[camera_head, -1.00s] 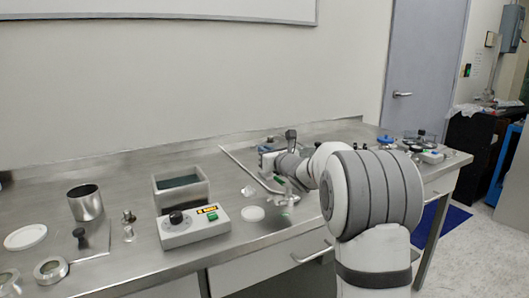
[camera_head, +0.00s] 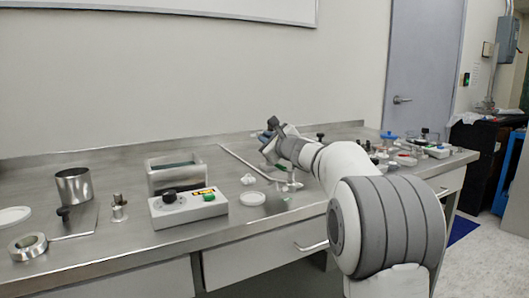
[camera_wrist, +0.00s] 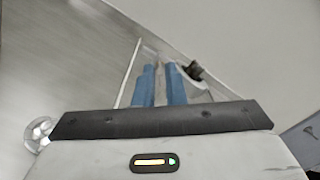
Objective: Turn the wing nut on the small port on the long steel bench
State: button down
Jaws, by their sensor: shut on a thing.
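My gripper (camera_wrist: 160,82) shows in the wrist view as two blue fingers close together, with a narrow pale piece (camera_wrist: 160,90) between them. I take this piece to be the wing nut, but its shape is mostly hidden by the fingers. In the head view my gripper (camera_head: 267,138) is over the back middle of the long steel bench (camera_head: 225,235), partly hidden by my own wrist. The small port is not clearly visible in either view. The jaws are shut on the piece.
A grey control box (camera_head: 190,208) and a grey open bin (camera_head: 179,178) stand left of my arm, with a steel cup (camera_head: 73,186) farther left. Several small parts crowd the bench's right end.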

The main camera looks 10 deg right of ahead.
jog(key=shift+a+f+n+b, duration=0.1)
jog(key=shift+f+n+b, duration=0.1)
jog(key=shift+n+b, duration=1.1)
jog(key=shift+n, duration=0.3)
jog(key=c, duration=1.8)
grip_release()
jog(key=shift+r, duration=0.1)
